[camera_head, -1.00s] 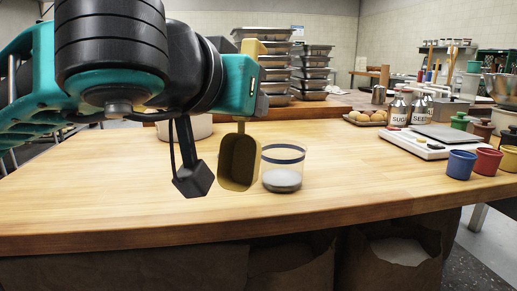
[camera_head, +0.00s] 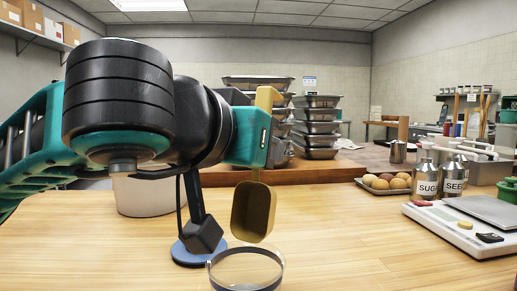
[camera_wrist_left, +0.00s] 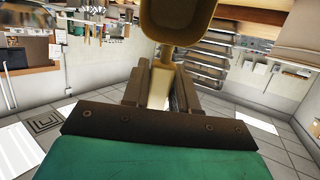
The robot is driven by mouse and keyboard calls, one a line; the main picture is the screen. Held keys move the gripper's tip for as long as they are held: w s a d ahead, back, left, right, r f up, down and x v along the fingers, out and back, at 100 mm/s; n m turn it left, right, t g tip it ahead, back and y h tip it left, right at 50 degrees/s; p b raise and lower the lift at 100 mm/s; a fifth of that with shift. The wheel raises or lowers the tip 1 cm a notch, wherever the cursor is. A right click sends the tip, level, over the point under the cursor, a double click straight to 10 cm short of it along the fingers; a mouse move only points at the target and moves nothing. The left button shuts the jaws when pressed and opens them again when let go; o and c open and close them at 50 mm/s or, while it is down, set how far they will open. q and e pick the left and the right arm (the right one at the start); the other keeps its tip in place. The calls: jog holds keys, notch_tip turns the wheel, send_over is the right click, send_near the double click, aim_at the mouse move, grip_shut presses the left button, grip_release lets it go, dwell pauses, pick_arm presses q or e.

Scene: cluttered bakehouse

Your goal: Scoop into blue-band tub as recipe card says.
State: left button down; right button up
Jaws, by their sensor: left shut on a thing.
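My left gripper (camera_head: 262,138) is shut on the handle of a tan-yellow scoop (camera_head: 254,211). The scoop hangs down with its hollow toward the head camera; I see no load in it. In the left wrist view the scoop (camera_wrist_left: 178,20) is at the top edge, beyond the gripper fingers (camera_wrist_left: 160,88). The clear tub with the blue band (camera_head: 246,256) is at the bottom edge of the head view, just below and nearer than the scoop, apart from it. Its lower part and contents are cut off. No readable recipe card shows. My right gripper is not in view.
Stacked metal pans (camera_head: 316,128) are at the back. At right are a tray of round brown items (camera_head: 385,183), sugar and seed canisters (camera_head: 428,180) and a scale (camera_head: 462,232). The middle table is clear.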

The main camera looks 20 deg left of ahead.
pick_arm(q)
jog(key=shift+w+d+g, duration=0.15)
jog(key=shift+w+g, duration=0.7)
jog(key=shift+g, duration=0.15)
jog(key=w+d+f+g+y+p, duration=0.1)
jog(key=w+f+g+p, duration=0.3)
jog(key=g+p, duration=0.8)
jog(key=shift+w+f+y+p, duration=0.15)
jog(key=shift+w+y+p, duration=0.75)
jog(key=shift+p, duration=3.8)
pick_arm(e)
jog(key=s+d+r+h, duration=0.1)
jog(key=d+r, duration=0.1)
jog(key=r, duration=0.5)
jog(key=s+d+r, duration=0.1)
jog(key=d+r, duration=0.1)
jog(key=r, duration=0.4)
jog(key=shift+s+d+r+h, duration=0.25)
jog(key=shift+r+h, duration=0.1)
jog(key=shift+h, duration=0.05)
pick_arm(q)
jog(key=shift+w, duration=0.1)
